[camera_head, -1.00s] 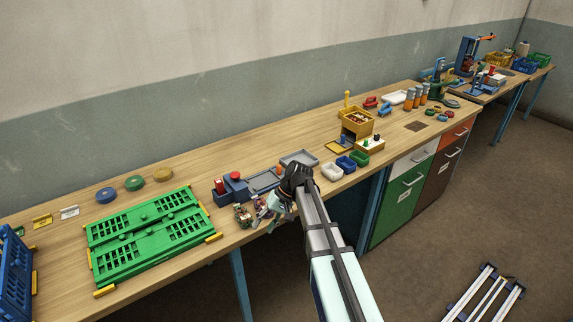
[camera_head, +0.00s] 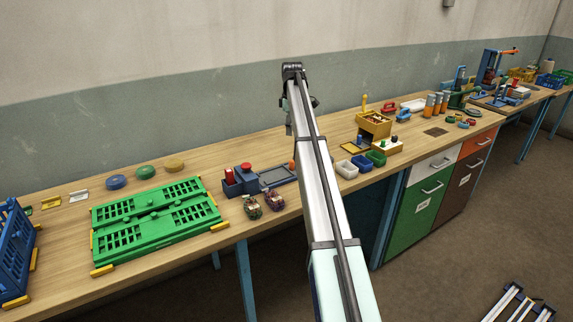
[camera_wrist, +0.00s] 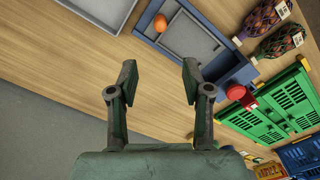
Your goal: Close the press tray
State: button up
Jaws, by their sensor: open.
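The press is a dark blue body with a red knob (camera_head: 246,167) on top. Its grey press tray (camera_head: 273,178) extends to the right of the body in a blue frame, and my arm hides its right end. In the wrist view the grey tray (camera_wrist: 190,40) lies at the top, right of centre, with an orange ball-like knob (camera_wrist: 160,22) at its left side. My gripper (camera_wrist: 160,68) is open and empty, above the bench and apart from the tray. In the head view the gripper is raised and partly hidden behind my arm.
Two mesh sacks (camera_head: 263,204) lie at the bench's front edge. A green slotted panel (camera_head: 155,225) lies to the left. Small bins (camera_head: 361,163) stand to the right. A separate grey tray (camera_wrist: 95,12) lies beside the press. Bare wood (camera_wrist: 75,70) lies beneath my gripper.

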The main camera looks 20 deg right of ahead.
aim_at(291, 161)
notch_tip(291, 161, down, 16)
jog(key=p, duration=0.3)
jog(key=shift+s+a, duration=0.1)
jog(key=shift+a, duration=0.05)
grip_shut()
